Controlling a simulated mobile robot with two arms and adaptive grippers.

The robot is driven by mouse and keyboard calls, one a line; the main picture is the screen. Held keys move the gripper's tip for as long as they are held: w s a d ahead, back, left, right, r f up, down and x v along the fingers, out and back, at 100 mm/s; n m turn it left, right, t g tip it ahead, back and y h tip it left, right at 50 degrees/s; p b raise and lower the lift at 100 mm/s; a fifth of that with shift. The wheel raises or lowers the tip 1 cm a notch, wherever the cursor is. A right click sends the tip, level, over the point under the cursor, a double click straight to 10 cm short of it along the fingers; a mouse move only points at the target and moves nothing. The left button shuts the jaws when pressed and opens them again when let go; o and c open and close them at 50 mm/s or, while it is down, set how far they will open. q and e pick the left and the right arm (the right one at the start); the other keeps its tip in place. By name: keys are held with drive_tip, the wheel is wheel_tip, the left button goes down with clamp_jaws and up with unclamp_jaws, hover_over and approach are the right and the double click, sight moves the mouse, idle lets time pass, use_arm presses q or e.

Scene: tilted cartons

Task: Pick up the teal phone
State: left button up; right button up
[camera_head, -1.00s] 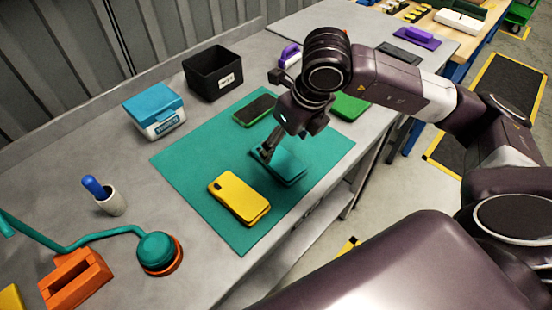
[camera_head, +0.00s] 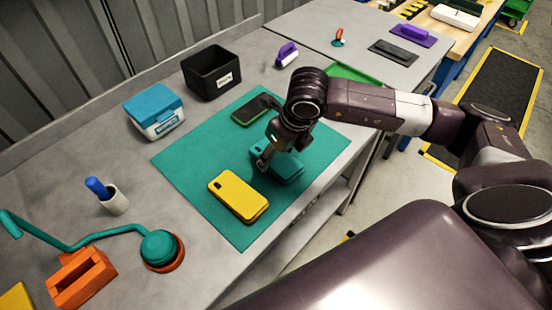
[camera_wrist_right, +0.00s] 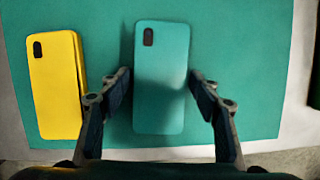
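The teal phone (camera_head: 288,172) lies on the teal mat (camera_head: 187,158), partly hidden by my right gripper in the head view. In the right wrist view the teal phone (camera_wrist_right: 161,75) lies upright in the picture, its dark camera patch at the top left. My right gripper (camera_head: 266,160) is over the phone. In the right wrist view the right gripper's fingers (camera_wrist_right: 160,82) are spread, one on each side of the phone, with nothing held. I cannot tell whether they touch it. My left gripper is not in view.
A yellow phone (camera_head: 237,195) lies left of the teal one, and it also shows in the wrist view (camera_wrist_right: 56,85). A green phone with a dark screen (camera_head: 253,110) lies behind. A black bin (camera_head: 211,75) and a blue-lidded box (camera_head: 154,112) stand at the back.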

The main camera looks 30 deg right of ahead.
drive_tip(key=c, duration=0.8)
drive_tip(key=shift+c, duration=0.3)
drive_tip(key=shift+r, duration=0.15)
